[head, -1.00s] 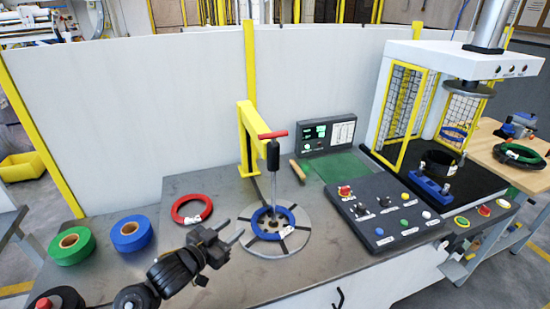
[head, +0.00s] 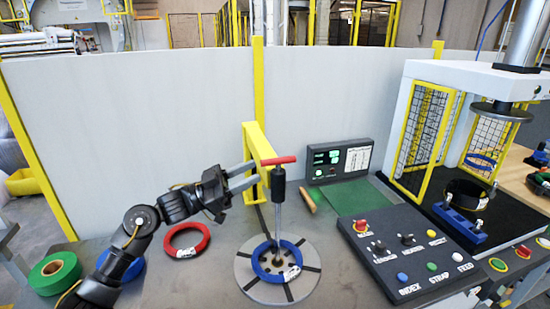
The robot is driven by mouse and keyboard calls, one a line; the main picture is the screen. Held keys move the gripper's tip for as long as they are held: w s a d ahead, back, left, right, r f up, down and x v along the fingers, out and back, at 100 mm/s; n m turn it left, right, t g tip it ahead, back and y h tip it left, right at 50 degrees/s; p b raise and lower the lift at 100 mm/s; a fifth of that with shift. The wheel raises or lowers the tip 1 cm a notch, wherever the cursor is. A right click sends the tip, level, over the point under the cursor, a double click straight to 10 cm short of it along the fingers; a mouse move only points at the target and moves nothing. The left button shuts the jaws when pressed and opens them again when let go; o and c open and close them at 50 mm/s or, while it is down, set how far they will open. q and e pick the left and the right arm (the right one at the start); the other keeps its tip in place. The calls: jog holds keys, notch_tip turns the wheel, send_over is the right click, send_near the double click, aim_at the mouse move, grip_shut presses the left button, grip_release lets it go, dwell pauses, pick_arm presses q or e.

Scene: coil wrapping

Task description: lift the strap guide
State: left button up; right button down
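The strap guide (head: 278,187) is an upright rod with a black sleeve and a red cross handle (head: 279,161) on top. It stands beside a yellow post and arm (head: 255,143). Its lower end is over the middle of a blue coil (head: 261,260), which lies on a round grey slotted turntable (head: 245,275). My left gripper (head: 257,171) points right at handle height, with its two fingers apart and nothing visible between them. Its tips are close to the handle's left end; I cannot tell whether they touch. My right gripper is not in view.
A red coil (head: 172,240), a green roll (head: 70,267) and a blue roll (head: 134,268), partly behind my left arm, lie on the left. A button panel (head: 405,255), a display box (head: 340,160) and a caged press (head: 455,75) stand to the right.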

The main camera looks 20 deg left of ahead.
aim_at(275, 162)
pick_arm(q)
jog(key=p+x, duration=0.2)
jog(key=x, duration=0.4)
jog(key=shift+w+r, duration=0.1)
jog(key=shift+r, duration=0.05)
jog(key=shift+w+d+r, duration=0.1)
jog(key=shift+w+d, duration=0.2)
jog(key=shift+d, duration=0.4)
grip_shut()
